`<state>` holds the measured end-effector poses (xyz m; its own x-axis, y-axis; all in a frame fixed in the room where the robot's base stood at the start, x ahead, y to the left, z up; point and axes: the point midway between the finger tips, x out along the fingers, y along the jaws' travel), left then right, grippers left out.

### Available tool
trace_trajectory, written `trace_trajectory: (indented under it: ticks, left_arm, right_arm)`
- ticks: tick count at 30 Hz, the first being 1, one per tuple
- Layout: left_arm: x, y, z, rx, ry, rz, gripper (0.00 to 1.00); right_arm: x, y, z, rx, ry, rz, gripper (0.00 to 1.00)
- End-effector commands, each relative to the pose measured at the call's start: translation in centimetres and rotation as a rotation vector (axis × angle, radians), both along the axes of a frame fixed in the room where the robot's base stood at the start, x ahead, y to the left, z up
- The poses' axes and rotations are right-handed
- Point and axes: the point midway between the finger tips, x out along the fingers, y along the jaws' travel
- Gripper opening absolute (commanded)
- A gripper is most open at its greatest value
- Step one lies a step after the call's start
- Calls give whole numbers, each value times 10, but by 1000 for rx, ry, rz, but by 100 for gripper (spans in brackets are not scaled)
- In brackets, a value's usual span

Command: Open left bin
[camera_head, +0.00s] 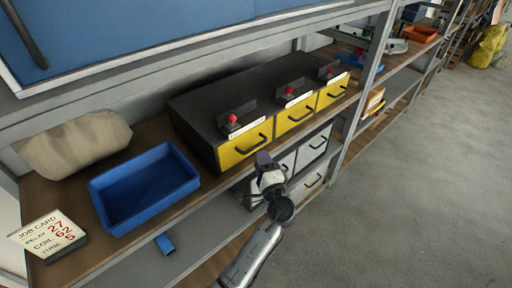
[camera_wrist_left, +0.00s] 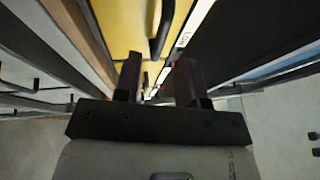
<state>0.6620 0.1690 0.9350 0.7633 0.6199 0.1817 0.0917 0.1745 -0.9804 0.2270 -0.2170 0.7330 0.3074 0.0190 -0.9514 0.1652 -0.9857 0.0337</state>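The dark cabinet (camera_head: 230,92) on the shelf has three yellow bins in a row. The left bin (camera_head: 236,153) has a black bar handle (camera_head: 254,146) and looks shut, its front in line with the others. My left gripper (camera_head: 264,158) is just in front of and below that handle. In the left wrist view my left gripper (camera_wrist_left: 160,62) has its two dark fingers apart with nothing seen between them. A black handle (camera_wrist_left: 162,30) on a yellow front (camera_wrist_left: 122,25) shows beyond the fingertips; contact cannot be made out. My right gripper is out of view.
The middle bin (camera_head: 295,117) and right bin (camera_head: 332,93) sit beside it. A blue tray (camera_head: 145,190), a beige bag (camera_head: 75,147) and a job card (camera_head: 48,236) are on the shelf to the left. White drawers (camera_head: 312,148) are below.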

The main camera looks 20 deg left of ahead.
Motion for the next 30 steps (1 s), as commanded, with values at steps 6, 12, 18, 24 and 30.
trace_trajectory:
  ticks: [6, 12, 18, 24, 30]
  left_arm:
    - [26, 22, 6, 0, -2, 2, 37]
    - [40, 33, 9, -1, 0, 1, 37]
    - [45, 37, 11, -2, -1, 0, 37]
    - [46, 37, 11, -2, -1, 1, 37]
    - [45, 37, 11, -2, -1, 1, 25]
  right_arm:
    - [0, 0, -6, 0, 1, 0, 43]
    - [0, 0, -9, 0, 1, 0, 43]
    - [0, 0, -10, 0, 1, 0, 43]
    - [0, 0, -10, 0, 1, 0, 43]
    - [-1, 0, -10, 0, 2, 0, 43]
